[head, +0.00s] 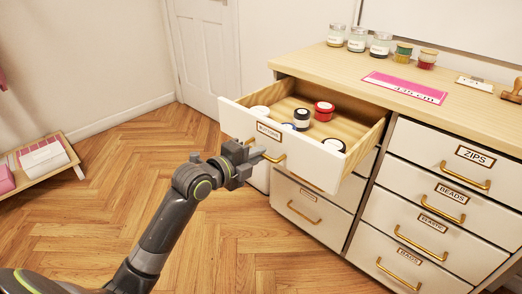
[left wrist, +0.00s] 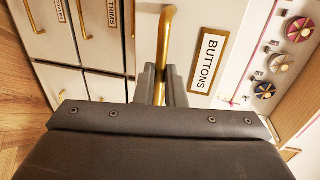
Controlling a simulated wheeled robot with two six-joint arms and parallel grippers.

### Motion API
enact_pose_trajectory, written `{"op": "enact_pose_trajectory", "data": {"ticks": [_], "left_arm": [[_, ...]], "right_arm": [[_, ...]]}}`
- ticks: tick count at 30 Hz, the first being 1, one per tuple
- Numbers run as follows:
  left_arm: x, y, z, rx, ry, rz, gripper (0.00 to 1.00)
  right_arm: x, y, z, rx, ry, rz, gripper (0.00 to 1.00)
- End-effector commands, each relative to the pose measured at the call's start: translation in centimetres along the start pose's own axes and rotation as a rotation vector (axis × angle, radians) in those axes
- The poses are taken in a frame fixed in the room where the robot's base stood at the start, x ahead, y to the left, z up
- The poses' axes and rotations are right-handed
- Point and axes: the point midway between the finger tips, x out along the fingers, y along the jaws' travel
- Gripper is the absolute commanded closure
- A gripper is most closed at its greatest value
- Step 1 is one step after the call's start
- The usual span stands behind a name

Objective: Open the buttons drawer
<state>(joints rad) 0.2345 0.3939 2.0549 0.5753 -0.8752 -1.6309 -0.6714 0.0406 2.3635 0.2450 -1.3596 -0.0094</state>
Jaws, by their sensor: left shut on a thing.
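The buttons drawer (head: 235,117) is the top left drawer of the cabinet and stands pulled far out, with its inside showing. Its label (left wrist: 208,60) reads BUTTONS in the left wrist view. My left gripper (head: 255,156) is at the drawer's front, shut on its brass handle (left wrist: 165,35). In the left wrist view the two fingers (left wrist: 163,85) close around the handle bar. Several round tins and jars lie in the drawer, among them a red tin (head: 324,110) and a black-lidded one (head: 334,145). My right gripper is not in view.
The other drawers, such as the zips drawer (head: 455,160), are shut. Jars (head: 357,39) and a pink sheet (head: 405,87) lie on the cabinet top. A low shelf (head: 35,175) stands at the left. The wooden floor (head: 110,200) between is clear.

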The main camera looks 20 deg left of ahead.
Motion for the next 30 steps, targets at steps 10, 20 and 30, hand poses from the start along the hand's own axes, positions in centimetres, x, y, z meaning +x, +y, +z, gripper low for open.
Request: {"op": "enact_pose_trajectory", "data": {"ticks": [10, 20, 30], "left_arm": [[-0.2, 0.1, 0.0, -0.001, 0.0, 0.0, 1.0], [-0.2, 0.1, 0.0, 0.0, 0.0, 0.0, 0.68], [-1.1, 0.1, 0.1, 0.002, -0.002, 0.001, 0.68]], "right_arm": [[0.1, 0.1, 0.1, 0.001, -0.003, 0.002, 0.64], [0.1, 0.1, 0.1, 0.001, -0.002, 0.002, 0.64], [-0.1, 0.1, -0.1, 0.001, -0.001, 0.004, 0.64]]}}
